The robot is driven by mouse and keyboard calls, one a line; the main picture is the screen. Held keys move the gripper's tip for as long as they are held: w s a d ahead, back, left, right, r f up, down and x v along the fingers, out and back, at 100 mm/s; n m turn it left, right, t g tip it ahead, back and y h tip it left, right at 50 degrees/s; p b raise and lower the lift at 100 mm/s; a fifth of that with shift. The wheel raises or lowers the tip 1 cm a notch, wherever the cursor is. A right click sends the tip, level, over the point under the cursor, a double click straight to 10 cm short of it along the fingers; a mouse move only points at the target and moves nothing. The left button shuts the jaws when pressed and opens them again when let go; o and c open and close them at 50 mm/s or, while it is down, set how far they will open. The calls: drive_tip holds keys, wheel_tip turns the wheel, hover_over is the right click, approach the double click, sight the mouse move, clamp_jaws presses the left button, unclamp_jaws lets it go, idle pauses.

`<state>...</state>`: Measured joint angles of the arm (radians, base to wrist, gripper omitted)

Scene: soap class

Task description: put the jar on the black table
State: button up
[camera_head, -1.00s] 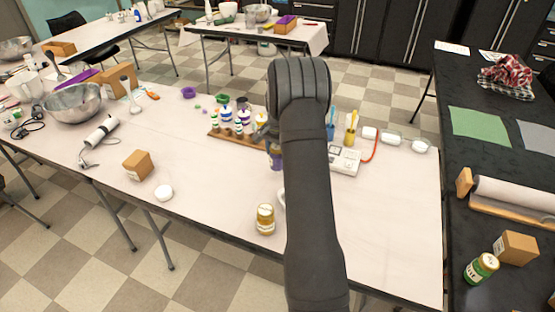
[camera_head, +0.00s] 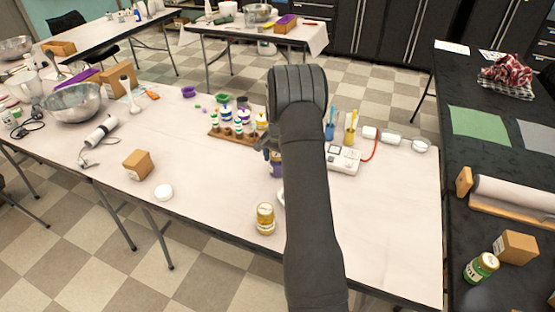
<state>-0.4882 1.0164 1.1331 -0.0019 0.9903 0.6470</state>
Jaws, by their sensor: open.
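A small jar with a gold-yellow body (camera_head: 265,219) stands upright near the front edge of the white table. Another small jar with a purple and yellow look (camera_head: 276,166) stands farther back, partly hidden by my arm. My gripper (camera_head: 266,143) shows only in part, left of my arm's wrist, close above and beside this purple jar. It is open; whether its fingers are around the jar is hidden. The black table (camera_head: 460,180) is at the right.
A wooden rack with several bottles (camera_head: 232,132) stands just left of my gripper. A white scale (camera_head: 342,159) is right of my arm. A green can (camera_head: 481,268), brown box (camera_head: 516,247) and paper roll (camera_head: 512,196) are on the black table.

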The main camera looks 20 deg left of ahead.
wheel_tip(320, 180, up, 12)
drive_tip(key=shift+r, duration=0.15)
drive_tip(key=shift+c, duration=0.5)
